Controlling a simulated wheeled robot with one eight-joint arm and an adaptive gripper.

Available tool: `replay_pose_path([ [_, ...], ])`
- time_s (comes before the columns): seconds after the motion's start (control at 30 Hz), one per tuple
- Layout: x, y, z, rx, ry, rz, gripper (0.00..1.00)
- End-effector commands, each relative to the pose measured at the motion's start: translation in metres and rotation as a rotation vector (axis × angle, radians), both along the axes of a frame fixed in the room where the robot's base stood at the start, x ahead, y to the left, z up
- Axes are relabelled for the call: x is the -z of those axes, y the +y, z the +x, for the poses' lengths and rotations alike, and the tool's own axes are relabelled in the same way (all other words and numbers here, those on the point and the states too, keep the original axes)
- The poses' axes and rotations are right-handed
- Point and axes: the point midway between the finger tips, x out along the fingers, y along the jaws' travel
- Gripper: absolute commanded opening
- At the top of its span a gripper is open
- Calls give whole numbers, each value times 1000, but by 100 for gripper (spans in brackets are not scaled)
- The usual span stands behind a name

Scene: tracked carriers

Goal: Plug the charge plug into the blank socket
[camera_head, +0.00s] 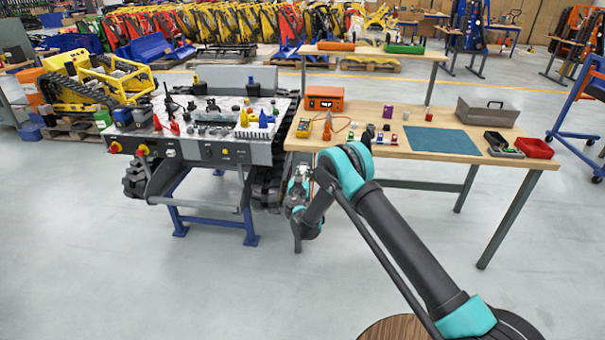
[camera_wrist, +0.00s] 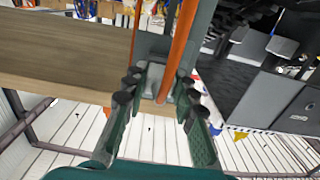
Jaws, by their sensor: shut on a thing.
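In the wrist view my gripper (camera_wrist: 158,90) is shut on a grey block, which looks like the charge plug (camera_wrist: 154,78). An orange cable (camera_wrist: 178,50) runs from the plug up out of the picture. The plug is held in the air by the front edge of the workbench. I cannot pick out the blank socket in either view.
The wooden workbench (camera_head: 460,146) is on the right, with an orange box (camera_head: 326,98), a yellow meter (camera_head: 327,130), a blue mat (camera_head: 440,140) and a red tray (camera_head: 535,148). The carrier's black track (camera_head: 267,187) is close to my gripper. The floor in front is clear.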

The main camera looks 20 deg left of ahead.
Motion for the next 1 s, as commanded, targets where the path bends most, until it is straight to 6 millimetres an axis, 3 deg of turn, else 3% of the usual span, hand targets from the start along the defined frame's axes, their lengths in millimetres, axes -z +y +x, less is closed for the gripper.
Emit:
replay_pose_path([
  [0.03,0,0,1,1,0,0,0],
  [0.07,0,0,1,1,0,0,30],
  [0.23,0,0,1,0,0,0,51],
  [0.63,0,-1,-6,-1,0,0,51],
  [1.0,0,-16,-73,-2,0,0,51],
])
